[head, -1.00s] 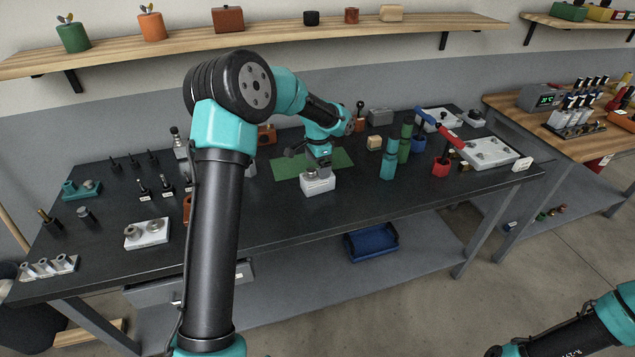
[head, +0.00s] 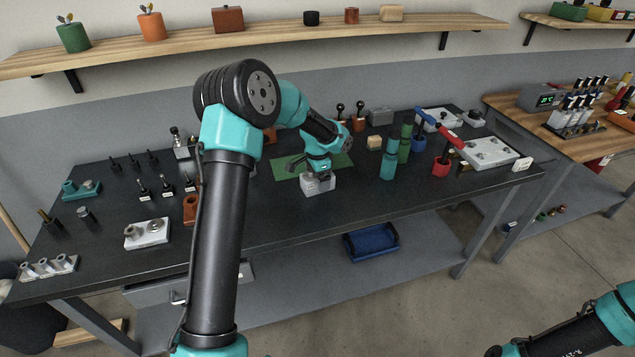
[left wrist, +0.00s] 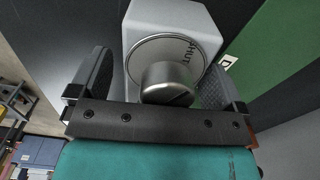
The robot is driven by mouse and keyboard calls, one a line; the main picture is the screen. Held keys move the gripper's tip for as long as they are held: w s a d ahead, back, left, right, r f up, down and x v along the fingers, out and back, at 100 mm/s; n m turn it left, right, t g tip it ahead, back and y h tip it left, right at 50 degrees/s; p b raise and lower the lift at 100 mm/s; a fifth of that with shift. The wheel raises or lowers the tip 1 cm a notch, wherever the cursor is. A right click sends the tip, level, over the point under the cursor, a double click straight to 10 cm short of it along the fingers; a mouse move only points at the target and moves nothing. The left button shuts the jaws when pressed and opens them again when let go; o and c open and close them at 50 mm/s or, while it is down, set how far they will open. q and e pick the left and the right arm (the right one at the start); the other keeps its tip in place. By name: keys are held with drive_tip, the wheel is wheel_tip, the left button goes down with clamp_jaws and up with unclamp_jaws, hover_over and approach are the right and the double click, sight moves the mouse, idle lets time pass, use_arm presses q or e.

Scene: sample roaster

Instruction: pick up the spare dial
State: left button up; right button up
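A white block (head: 318,185) stands on the dark bench at the front edge of the green mat. In the left wrist view it carries a round plate lettered "SHUT" (left wrist: 142,52) and a silver knob (left wrist: 168,82). My left gripper (head: 318,171) is low over the block. In the left wrist view its dark fingers (left wrist: 157,72) stand apart on either side of the knob, with gaps showing. Which piece is the spare dial I cannot tell; a pale tray (head: 147,234) at the left front also holds round metal pieces. My right gripper is out of view.
The green mat (head: 283,170) lies behind the block. Teal and green cylinders (head: 388,166), a red cup (head: 441,168) and a pale plate (head: 490,153) stand to the right. An orange piece (head: 190,208) is beside my left forearm. The bench front is mostly clear.

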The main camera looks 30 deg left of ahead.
use_arm(q)
drive_tip(key=c, duration=1.3)
drive_tip(key=shift+r, duration=0.1)
drive_tip(key=shift+r, duration=0.4)
wheel_tip(320, 180, up, 3)
drive_tip(key=shift+f, duration=0.15)
drive_tip(key=s+d, duration=0.2)
drive_tip(key=s, duration=0.2)
drive_tip(key=s+d+r, duration=0.1)
drive_tip(key=s+d, duration=0.2)
drive_tip(key=s, duration=0.2)
drive_tip(key=s+d, duration=0.3)
drive_tip(key=s, duration=0.1)
drive_tip(key=shift+s+d+r, duration=0.15)
drive_tip(key=shift+s+d, duration=0.05)
drive_tip(key=shift+s, duration=0.1)
